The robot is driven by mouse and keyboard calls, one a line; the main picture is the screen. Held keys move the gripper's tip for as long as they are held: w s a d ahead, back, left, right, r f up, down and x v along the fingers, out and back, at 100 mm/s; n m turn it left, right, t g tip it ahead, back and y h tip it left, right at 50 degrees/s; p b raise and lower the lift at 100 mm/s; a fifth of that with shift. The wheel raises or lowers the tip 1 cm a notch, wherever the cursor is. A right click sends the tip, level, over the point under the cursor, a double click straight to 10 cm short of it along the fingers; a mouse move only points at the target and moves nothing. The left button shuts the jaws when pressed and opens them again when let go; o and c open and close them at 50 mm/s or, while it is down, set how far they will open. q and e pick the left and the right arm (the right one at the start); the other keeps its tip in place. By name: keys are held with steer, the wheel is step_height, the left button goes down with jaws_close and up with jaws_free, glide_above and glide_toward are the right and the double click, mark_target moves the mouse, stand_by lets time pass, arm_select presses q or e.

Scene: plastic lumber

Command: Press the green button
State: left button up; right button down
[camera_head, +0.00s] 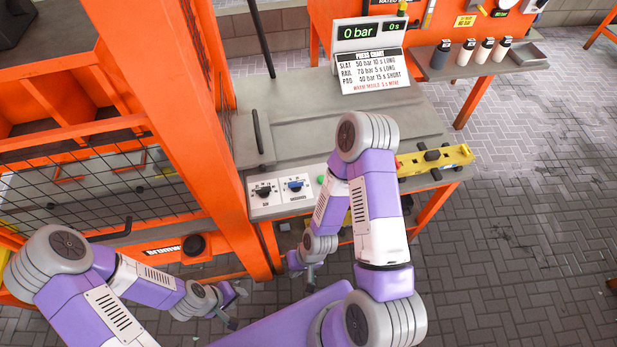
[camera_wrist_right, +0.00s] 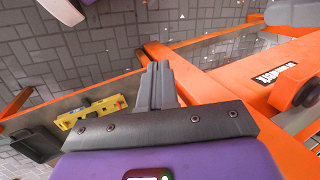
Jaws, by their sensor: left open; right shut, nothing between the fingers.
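The green button (camera_head: 320,180) is a small green spot at the right end of the white control panel (camera_head: 292,208) on the press bench, just left of my right arm in the head view. My right gripper (camera_head: 308,280) is shut and empty, below and in front of the panel's edge. In the right wrist view its closed fingers (camera_wrist_right: 156,75) point away with nothing between them. The button cannot be made out in that view. My left gripper (camera_head: 236,306) is open and empty, low at the left, apart from the panel.
The panel also carries a black dial (camera_head: 264,191) and a blue-topped control (camera_head: 295,185). A display (camera_head: 357,30) reads 0 bar and 0 s above a press chart (camera_head: 370,72). An orange post (camera_head: 185,120) stands left of the panel. A yellow level (camera_head: 450,156) lies at right.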

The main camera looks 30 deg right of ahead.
steer(key=shift+d, duration=0.1)
step_height(320, 180, up, 20)
steer(key=f+m+t, duration=0.1)
steer(key=m+t, duration=0.7)
steer(key=m, duration=1.1)
glide_above(322, 179)
steer(key=shift+s+d+r, duration=0.2)
steer(key=shift+s+r, duration=0.05)
steer(key=shift+s, duration=0.1)
steer(key=shift+f, duration=0.1)
step_height(322, 179, down, 8)
steer(key=b, duration=0.7)
steer(key=shift+r, duration=0.25)
steer(key=shift+f+b, duration=0.65)
steer(key=shift+b, duration=0.05)
